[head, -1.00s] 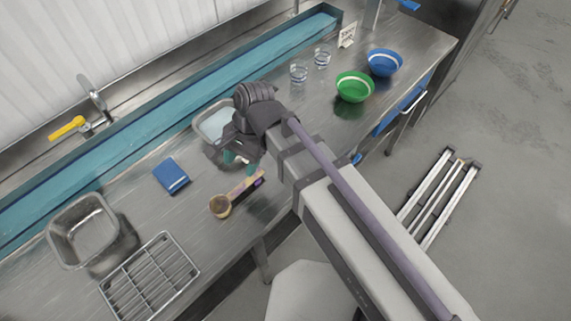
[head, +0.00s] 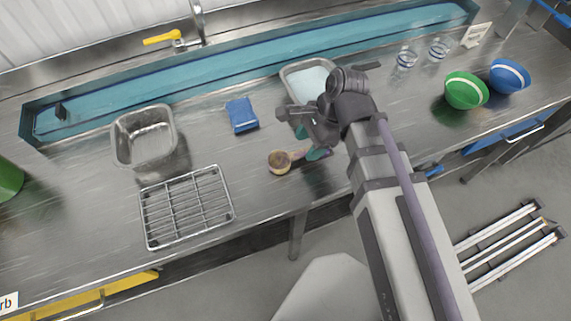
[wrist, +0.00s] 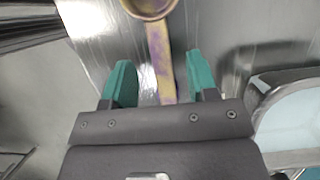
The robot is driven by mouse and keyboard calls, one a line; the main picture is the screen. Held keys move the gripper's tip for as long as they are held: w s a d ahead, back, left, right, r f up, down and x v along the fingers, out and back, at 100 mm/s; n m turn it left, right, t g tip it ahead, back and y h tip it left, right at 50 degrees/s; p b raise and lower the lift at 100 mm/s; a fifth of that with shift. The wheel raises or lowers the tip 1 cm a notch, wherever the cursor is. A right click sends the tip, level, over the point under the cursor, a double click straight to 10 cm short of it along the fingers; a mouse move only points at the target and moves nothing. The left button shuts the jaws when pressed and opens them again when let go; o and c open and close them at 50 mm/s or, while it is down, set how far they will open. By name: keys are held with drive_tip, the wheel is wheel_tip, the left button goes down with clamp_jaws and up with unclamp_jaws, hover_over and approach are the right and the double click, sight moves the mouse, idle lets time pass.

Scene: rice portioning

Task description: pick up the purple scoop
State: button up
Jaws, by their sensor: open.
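The purple scoop (head: 280,162), blotched with yellow and tan, lies on the steel counter with its round bowl to the left. In the head view my gripper (head: 309,143) is over its handle and hides part of it. In the wrist view the scoop (wrist: 160,50) has its bowl cut off by the top edge. Its handle runs down between the two teal fingers of my gripper (wrist: 160,72). The fingers are apart, with a gap on each side of the handle. I cannot tell how far they are above the counter.
A tray with pale contents (head: 292,72) stands just behind my gripper. A blue pack (head: 241,115), a metal pan (head: 120,143) and a wire rack (head: 187,207) are to the left. Green (head: 466,92) and blue (head: 510,77) bowls and two glasses (head: 405,58) are to the right.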

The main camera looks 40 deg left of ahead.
sight(304, 152)
drive_tip(key=b+x, duration=0.2)
drive_tip(key=x, duration=0.1)
drive_tip(key=shift+f, duration=0.4)
drive_tip(key=shift+r, duration=0.25)
clamp_jaws()
